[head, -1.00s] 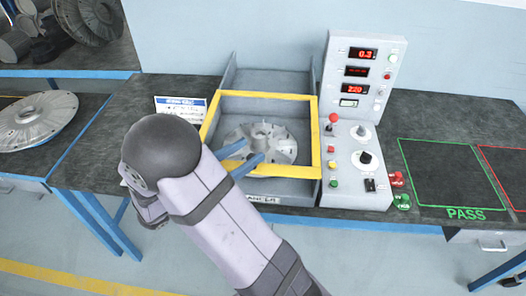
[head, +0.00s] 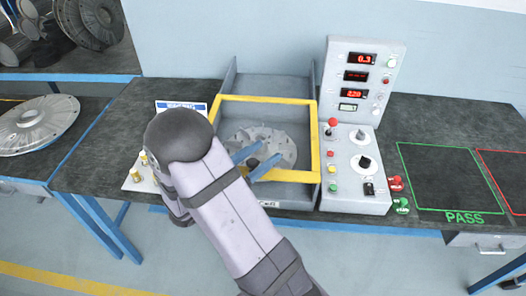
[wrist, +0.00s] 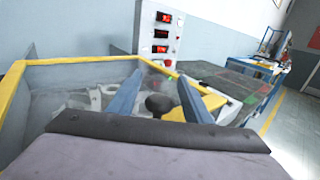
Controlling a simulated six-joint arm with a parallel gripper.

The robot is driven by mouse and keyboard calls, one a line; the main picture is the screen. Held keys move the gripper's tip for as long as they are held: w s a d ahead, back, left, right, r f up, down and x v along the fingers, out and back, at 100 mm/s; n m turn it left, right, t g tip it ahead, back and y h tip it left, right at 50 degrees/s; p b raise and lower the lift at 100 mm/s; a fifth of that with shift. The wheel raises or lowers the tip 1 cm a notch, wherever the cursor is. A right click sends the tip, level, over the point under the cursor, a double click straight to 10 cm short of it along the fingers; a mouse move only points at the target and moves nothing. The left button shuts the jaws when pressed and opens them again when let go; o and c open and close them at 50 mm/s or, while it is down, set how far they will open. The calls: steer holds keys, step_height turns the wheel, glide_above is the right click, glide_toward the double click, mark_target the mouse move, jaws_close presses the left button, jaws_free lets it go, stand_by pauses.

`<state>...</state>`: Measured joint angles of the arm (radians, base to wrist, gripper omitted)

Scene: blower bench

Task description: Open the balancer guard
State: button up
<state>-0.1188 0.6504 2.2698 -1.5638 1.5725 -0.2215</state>
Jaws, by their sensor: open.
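The balancer guard (head: 314,135) is a clear panel in a yellow frame, lying closed over the grey balancer box in the head view. Its frame also fills the left of the wrist view (wrist: 14,85). A black round knob (wrist: 160,104) stands at the guard's front bar, between my gripper's blue fingers in the wrist view; it shows partly in the head view (head: 253,162). My gripper (head: 256,163) is open, one finger on each side of the knob, with no clear contact. A finned grey rotor (head: 275,143) lies under the guard. My arm hides the box's front left.
Green PASS (head: 445,175) and red outlined areas on the bench are empty. A loose disc (head: 38,125) lies on the left bench. A card with brass pieces (head: 138,175) is beside my arm.

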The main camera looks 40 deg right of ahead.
steer(key=shift+d, duration=0.25)
jaws_close()
steer(key=w+d+b, duration=0.7)
steer(key=w+d, duration=1.6)
steer(key=w, duration=0.1)
steer(key=shift+d, duration=0.4)
jaws_free()
steer(key=shift+a, duration=0.15)
